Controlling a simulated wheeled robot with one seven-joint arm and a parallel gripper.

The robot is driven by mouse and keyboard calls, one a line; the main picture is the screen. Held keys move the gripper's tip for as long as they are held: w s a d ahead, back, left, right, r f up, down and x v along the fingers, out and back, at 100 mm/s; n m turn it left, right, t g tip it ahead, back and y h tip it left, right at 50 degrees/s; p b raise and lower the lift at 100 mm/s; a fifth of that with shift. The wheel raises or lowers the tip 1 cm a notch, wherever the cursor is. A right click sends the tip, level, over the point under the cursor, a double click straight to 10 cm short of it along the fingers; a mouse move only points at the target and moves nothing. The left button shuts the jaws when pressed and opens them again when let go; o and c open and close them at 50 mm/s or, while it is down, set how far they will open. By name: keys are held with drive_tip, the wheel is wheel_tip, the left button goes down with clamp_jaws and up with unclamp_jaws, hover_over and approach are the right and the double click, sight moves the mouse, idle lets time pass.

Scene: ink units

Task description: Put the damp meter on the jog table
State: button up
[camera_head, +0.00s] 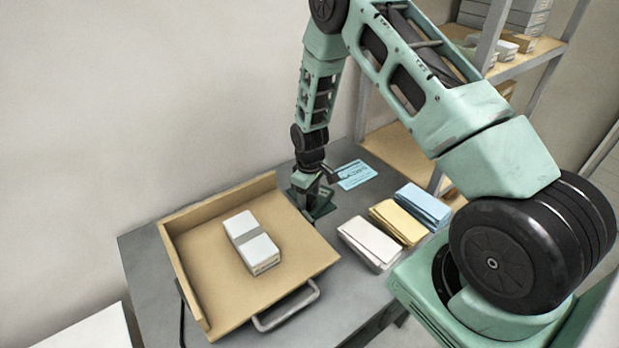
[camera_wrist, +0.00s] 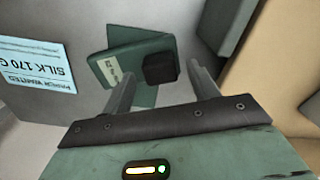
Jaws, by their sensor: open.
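The damp meter (camera_wrist: 128,58) looks like a small green body with a pale label and a black block at one end. It lies on a dark green pad (camera_wrist: 146,94) on the grey table. My gripper (camera_wrist: 162,70) is open above it, with the black end between the two fingers in the wrist view. I cannot tell whether the fingers touch it. In the head view my gripper (camera_head: 309,188) points down behind the tray and mostly hides the meter. The jog table (camera_head: 196,258) is the tan tray with two raised walls, left of my gripper.
A banded white paper block (camera_head: 250,242) sits on the jog table. A metal handle (camera_head: 286,308) sticks out at its front. A blue printed card (camera_head: 355,174) lies behind. White, yellow (camera_head: 398,221) and blue stacks stand to the right. A shelf rack (camera_head: 520,60) is behind.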

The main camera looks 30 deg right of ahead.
wheel_tip(320, 180, up, 10)
drive_tip(key=b, duration=0.3)
drive_tip(key=s+a+r, duration=0.4)
drive_tip(key=a+r, duration=0.2)
drive_tip(key=a, duration=0.4)
drive_tip(key=s+a+r+n+y, duration=0.1)
drive_tip(key=s+a+r+n, duration=0.1)
drive_tip(key=s+a+r, duration=0.65)
drive_tip(key=s+a, duration=0.1)
drive_tip(key=s, duration=0.7)
drive_tip(key=s+a+r+n, duration=0.1)
drive_tip(key=s+a+r, duration=0.1)
drive_tip(key=s, duration=0.7)
drive_tip(key=shift+s+a, duration=0.35)
drive_tip(key=shift+a, duration=0.3)
drive_tip(key=shift+r, duration=0.1)
